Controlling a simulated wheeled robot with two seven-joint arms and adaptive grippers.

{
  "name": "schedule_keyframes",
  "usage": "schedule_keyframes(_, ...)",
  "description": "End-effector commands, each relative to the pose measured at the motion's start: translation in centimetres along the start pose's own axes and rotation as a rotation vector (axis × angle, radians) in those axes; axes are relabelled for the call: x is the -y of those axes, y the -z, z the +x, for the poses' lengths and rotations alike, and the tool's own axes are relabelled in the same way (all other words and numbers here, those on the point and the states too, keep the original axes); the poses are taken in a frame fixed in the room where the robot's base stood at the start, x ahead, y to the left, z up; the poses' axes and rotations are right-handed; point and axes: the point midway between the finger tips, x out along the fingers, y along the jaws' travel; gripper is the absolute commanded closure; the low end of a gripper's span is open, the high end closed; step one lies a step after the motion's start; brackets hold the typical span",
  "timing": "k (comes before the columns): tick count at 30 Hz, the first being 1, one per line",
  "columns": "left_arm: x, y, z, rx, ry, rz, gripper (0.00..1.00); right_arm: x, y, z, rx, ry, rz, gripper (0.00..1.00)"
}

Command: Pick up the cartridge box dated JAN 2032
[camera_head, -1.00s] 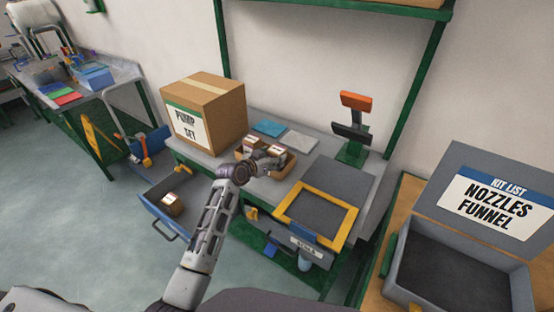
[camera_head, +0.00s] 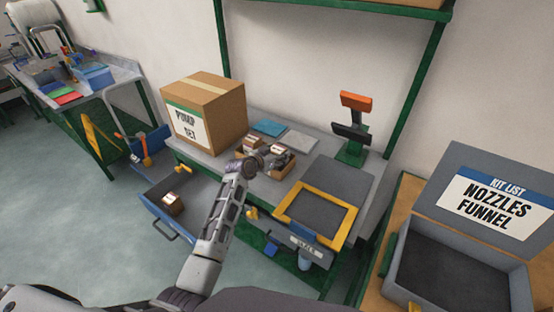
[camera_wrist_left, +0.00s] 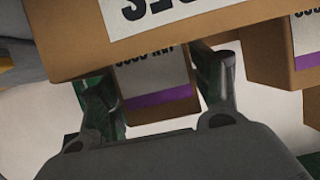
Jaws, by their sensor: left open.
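Small brown cartridge boxes with white labels stand on the bench in the head view, one (camera_head: 252,144) at the left and one (camera_head: 283,168) at the right of my left gripper. Another small box (camera_head: 173,203) lies in the open drawer. My left gripper (camera_head: 275,157) reaches among the bench boxes. In the left wrist view its fingers (camera_wrist_left: 152,88) are open on either side of a box with a white label and purple stripe (camera_wrist_left: 157,92). Its print is partly hidden, and I cannot read any date. The right gripper is not in view.
A large carton (camera_head: 205,108) stands left of the boxes. A yellow-framed tray (camera_head: 318,212) and an orange-topped scale (camera_head: 355,118) are to the right. The open blue drawer (camera_head: 165,225) juts out at the left. In the wrist view, larger brown cardboard (camera_wrist_left: 80,35) is close above.

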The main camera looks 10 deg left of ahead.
Motion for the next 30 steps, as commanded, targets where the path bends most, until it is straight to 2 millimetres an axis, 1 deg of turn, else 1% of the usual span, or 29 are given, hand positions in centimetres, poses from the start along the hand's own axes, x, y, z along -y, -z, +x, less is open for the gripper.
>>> schedule_keyframes(2, 0.0, 0.0, 0.0, 0.0, 0.0, 0.0, 0.36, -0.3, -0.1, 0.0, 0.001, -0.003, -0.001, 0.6)
schedule_keyframes(7, 0.0, 0.0, 0.0, 0.0, 0.0, 0.0, 0.56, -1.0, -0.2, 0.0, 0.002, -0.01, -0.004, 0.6)
schedule_keyframes(11, 0.0, 0.0, 0.0, 0.0, 0.0, 0.0, 0.73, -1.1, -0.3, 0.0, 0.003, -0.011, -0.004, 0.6)
schedule_keyframes(22, 0.0, 0.4, -0.2, -0.002, 0.0, 0.0, 0.74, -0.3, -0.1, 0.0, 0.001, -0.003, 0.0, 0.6)
schedule_keyframes(26, 0.0, 1.3, -0.5, -0.004, 0.0, 0.002, 0.74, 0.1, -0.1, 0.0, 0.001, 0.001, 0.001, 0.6)
schedule_keyframes(30, 0.0, 2.8, -1.1, -0.004, 0.001, 0.003, 0.74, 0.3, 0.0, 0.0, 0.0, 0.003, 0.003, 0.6)
